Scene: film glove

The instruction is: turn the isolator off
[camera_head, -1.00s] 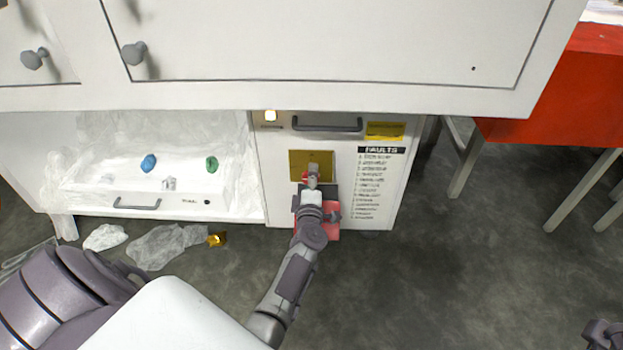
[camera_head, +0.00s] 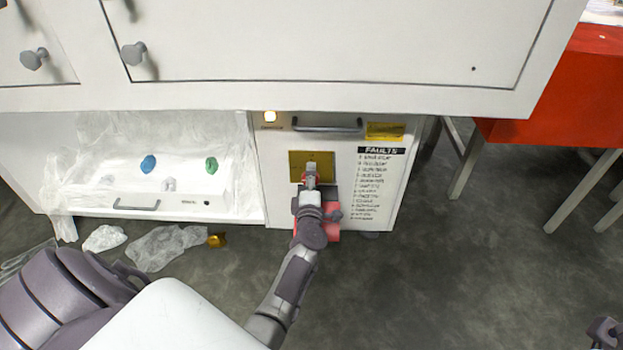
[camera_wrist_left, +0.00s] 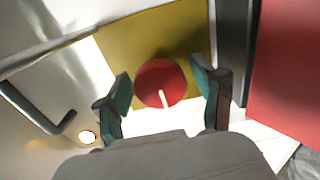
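The isolator is a round red knob with a white pointer line (camera_wrist_left: 153,75) on a yellow plate (camera_wrist_left: 118,45). In the left wrist view the line runs from the knob's middle toward the picture's bottom. In the head view the yellow plate (camera_head: 322,160) is on the white cabinet front, and my gripper mostly hides the knob. My left gripper (camera_head: 311,174) is at the knob. Its teal-padded fingers stand open on either side, with small gaps seen between pads and knob. Part of my right arm's end (camera_head: 605,330) shows at the lower right edge; its fingers are unclear.
A lit lamp (camera_head: 270,117) and a grey handle (camera_head: 327,125) are above the plate. A FAULTS list (camera_head: 380,180) is to the right. A red box (camera_head: 333,236) sits below. A film-draped drawer unit (camera_head: 190,205) is left, with crumpled film (camera_head: 165,247) on the floor.

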